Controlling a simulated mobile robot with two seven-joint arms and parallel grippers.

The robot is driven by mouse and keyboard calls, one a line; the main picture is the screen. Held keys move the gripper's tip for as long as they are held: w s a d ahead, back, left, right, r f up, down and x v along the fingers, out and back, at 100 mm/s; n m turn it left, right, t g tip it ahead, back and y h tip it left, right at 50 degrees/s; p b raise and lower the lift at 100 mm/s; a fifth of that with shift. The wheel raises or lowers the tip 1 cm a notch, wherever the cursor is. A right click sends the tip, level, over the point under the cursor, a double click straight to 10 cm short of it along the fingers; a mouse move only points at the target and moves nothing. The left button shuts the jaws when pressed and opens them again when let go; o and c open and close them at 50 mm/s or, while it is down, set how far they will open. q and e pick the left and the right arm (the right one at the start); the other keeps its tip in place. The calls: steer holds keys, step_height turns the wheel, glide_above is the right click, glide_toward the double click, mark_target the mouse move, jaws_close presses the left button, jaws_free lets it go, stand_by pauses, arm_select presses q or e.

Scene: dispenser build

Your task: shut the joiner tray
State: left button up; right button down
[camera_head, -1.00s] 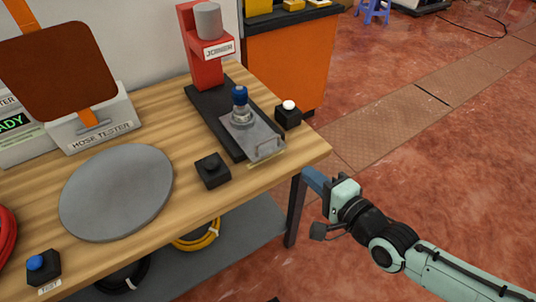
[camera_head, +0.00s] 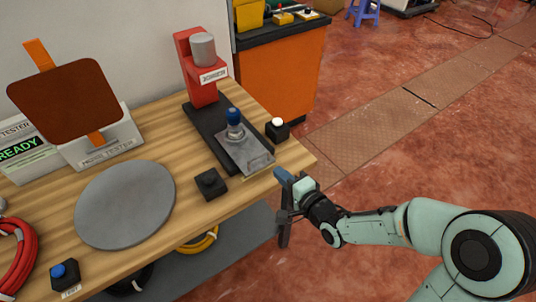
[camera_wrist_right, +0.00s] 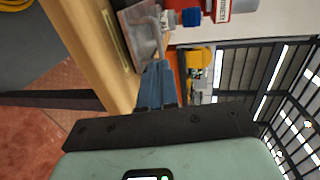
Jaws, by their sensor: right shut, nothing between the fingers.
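The joiner (camera_head: 196,62) is a red press with a grey cylinder head at the back of the wooden bench. Its grey metal tray (camera_head: 246,155) is pulled out toward the bench's front edge on a dark base rail (camera_head: 212,135). A blue-topped metal fitting (camera_head: 235,125) stands upright on the tray. My right gripper (camera_head: 282,175) is shut and empty, just off the front edge near the tray's front end. My left gripper is not in view.
A black box with a white button (camera_head: 278,130) stands right of the tray and a small black block (camera_head: 211,184) left of it. Open floor lies to the right.

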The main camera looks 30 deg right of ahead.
steer(key=p+x, duration=0.1)
steer(key=x, duration=0.6)
steer(key=shift+w+f+p, duration=0.15)
steer(key=shift+w+p, duration=0.05)
steer(key=shift+p, duration=0.2)
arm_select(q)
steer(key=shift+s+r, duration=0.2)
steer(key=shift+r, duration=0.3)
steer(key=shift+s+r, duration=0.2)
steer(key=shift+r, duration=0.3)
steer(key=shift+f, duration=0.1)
